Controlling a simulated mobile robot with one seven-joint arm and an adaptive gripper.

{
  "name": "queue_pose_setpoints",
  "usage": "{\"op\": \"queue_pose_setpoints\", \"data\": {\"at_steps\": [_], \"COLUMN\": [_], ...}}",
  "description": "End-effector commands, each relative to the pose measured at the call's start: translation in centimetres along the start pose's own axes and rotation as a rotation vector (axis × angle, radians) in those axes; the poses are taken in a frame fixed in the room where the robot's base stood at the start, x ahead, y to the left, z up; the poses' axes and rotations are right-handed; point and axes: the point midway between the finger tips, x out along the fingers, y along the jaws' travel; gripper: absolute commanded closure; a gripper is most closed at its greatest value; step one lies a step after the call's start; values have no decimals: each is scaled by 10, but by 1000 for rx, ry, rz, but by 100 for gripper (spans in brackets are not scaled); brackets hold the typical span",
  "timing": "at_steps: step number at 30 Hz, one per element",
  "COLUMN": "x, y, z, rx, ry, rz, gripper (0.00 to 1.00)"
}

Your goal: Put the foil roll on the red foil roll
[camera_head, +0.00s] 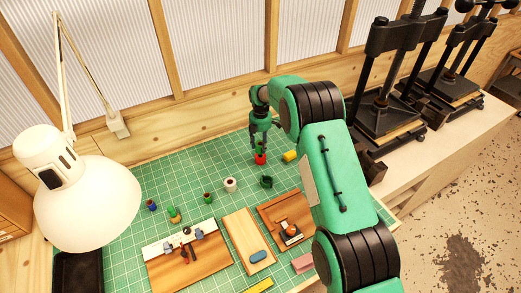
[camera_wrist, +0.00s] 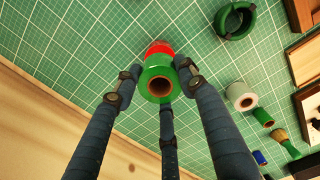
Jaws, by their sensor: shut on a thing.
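My gripper (camera_wrist: 159,82) points down with its fingers closed around a green foil roll (camera_wrist: 161,72), whose hollow brown core faces the wrist camera. The red foil roll (camera_wrist: 160,48) shows just behind the green one in the wrist view, partly hidden by it. In the head view my gripper (camera_head: 259,143) is directly above the red foil roll (camera_head: 260,160), which stands upright on the green cutting mat. The green roll lines up over the red one. I cannot tell whether the two touch.
A white roll (camera_head: 230,184), a dark green ring (camera_head: 266,182), a small green roll (camera_head: 208,198) and a yellow piece (camera_head: 289,156) are on the mat (camera_head: 185,180). Wooden boards with tools lie in front. A white lamp (camera_head: 85,205) stands at left, black presses (camera_head: 385,85) at right.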

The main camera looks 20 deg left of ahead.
Motion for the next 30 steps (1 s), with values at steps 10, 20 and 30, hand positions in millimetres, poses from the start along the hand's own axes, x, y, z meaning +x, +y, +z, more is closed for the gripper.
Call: {"op": "queue_pose_setpoints", "data": {"at_steps": [10, 20, 30], "x": [26, 34, 38], "y": [0, 0, 0], "z": [0, 0, 0], "rx": [0, 0, 0], "ry": [0, 0, 0], "rz": [-1, 1, 0], "gripper": [88, 88, 42]}}
